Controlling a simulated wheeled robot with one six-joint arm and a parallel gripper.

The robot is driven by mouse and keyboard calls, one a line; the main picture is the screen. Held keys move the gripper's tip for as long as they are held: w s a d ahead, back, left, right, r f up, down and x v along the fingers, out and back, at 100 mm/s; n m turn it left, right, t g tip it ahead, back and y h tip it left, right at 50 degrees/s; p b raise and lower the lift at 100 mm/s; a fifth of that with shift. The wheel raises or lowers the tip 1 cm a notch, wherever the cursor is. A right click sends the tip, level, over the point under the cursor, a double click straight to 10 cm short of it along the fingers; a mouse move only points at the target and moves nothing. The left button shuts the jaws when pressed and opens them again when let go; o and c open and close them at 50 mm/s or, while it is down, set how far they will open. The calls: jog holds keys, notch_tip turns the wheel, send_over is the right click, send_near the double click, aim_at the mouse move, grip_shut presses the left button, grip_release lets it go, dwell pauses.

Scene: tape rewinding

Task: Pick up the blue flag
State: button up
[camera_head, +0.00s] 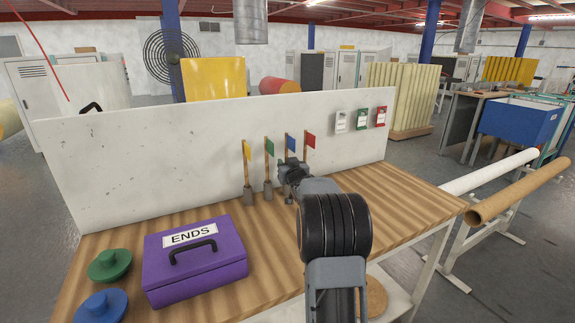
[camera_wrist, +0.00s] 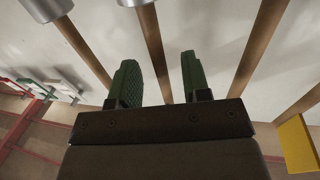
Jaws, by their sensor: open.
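The blue flag (camera_head: 292,144) stands upright on a thin wooden pole at the back of the workbench, between a green flag (camera_head: 270,147) and a red flag (camera_head: 310,141). My gripper (camera_head: 289,174) is in front of its pole, below the cloth. In the wrist view, which looks upside down, my gripper's two green fingers (camera_wrist: 158,85) are apart. A wooden pole (camera_wrist: 153,45), apparently the blue flag's, shows between them. I cannot tell whether it touches either finger. The blue cloth is hidden in the wrist view.
A yellow flag (camera_head: 247,149) stands at the left of the row, and neighbouring poles are close on both sides. A white panel (camera_head: 190,150) rises behind. A purple ENDS box (camera_head: 200,268) and green (camera_head: 110,264) and blue (camera_head: 101,306) knobbed discs occupy the bench's left.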

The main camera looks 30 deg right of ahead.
grip_shut()
dwell(0.3)
